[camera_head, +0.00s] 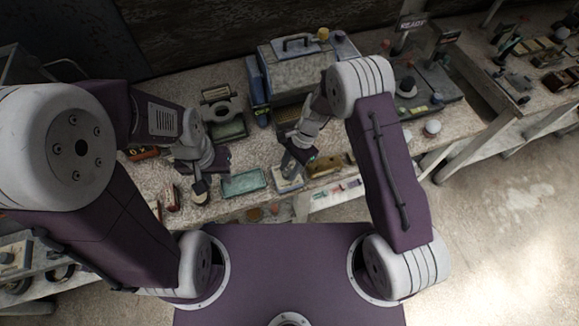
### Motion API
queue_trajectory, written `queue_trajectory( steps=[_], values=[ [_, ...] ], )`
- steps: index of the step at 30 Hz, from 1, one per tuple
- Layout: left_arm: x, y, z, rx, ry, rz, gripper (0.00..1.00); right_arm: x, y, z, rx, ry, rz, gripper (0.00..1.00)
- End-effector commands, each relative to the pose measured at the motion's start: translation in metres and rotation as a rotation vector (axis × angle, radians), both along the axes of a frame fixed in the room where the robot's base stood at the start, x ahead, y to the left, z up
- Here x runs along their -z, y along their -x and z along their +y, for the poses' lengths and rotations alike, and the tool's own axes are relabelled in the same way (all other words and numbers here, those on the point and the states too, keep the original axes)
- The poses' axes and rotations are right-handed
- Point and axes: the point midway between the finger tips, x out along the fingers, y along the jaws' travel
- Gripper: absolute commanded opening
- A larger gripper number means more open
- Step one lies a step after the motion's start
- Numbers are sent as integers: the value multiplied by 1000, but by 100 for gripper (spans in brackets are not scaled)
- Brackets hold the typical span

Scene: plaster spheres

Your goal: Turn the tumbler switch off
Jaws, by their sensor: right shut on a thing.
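A small pale box with a bluish top (289,186), which looks like the tumbler switch, sits near the front edge of the workbench. My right gripper (287,174) points down onto it and is shut on what appears to be its lever. The fingers hide the lever, so its position cannot be told. My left gripper (199,188) hangs over the bench front to the left, apart from the switch. Its fingers are dark and small, and I cannot tell whether they are open.
A green tray (244,182) lies left of the switch and a brown-yellow object (324,167) lies right of it. A large grey case (297,72) stands behind. A dark panel with knobs (425,90) is at the right. The bench (165,178) is cluttered.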

Motion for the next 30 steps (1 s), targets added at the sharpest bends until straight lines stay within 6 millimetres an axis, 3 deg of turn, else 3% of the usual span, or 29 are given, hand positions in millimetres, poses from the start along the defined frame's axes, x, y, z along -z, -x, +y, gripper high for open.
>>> queue_trajectory(
  steps=[15, 30],
  values=[
    [4, 0, 0, 0, 0, 0, 36, -1, -3, 3, -357, -3, -4, 0],
    [6, 0, 0, 0, 0, 0, 36, -2, -3, 3, -447, -3, -4, 0]
  ],
)
